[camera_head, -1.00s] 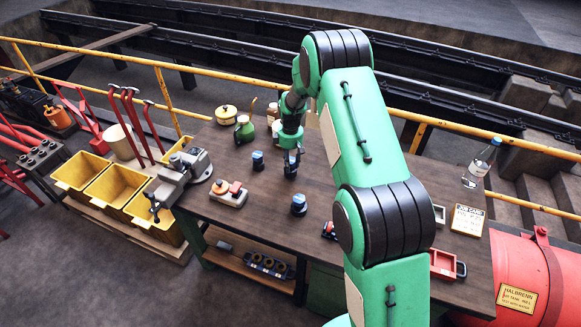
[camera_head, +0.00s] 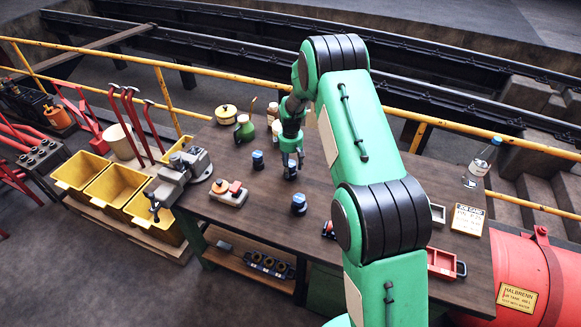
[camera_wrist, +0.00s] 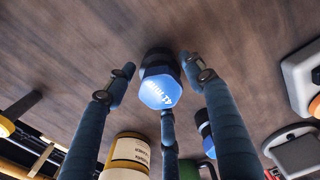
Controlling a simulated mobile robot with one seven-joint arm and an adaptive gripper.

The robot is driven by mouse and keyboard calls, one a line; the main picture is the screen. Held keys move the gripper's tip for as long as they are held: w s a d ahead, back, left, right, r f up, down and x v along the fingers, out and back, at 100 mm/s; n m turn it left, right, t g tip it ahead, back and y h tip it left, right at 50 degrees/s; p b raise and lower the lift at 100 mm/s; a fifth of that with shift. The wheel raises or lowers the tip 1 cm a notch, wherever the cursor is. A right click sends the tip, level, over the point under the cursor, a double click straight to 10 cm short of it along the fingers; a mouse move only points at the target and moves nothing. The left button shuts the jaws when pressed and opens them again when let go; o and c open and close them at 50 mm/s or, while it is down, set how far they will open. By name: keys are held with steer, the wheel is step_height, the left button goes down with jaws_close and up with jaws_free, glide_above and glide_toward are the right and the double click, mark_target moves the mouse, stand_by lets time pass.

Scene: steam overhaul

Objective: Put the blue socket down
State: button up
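A blue-topped socket with a dark lower body (camera_wrist: 160,88) stands on the workbench in the wrist view, with white lettering on its blue face. In the head view this socket (camera_head: 290,173) is just under my gripper (camera_head: 291,156), partly covered by the fingers. In the wrist view my gripper (camera_wrist: 160,85) is open. Its left and right fingers stand clear of the socket, and the third finger is close to its lower edge; I cannot tell if that one touches. Two similar blue sockets stand apart on the bench, one behind left (camera_head: 258,160) and one in front (camera_head: 299,204).
A vise (camera_head: 180,178) and a white-and-orange block (camera_head: 229,193) are at the bench's left. A bottle (camera_head: 481,163), a sign (camera_head: 468,219) and a red tray (camera_head: 443,263) are on the right.

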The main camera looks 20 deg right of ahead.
steer(key=shift+r, duration=0.1)
step_height(320, 180, up, 11)
steer(key=shift+f, duration=0.15)
steer(key=shift+r, duration=0.7)
steer(key=shift+r, duration=0.1)
stand_by(0.4)
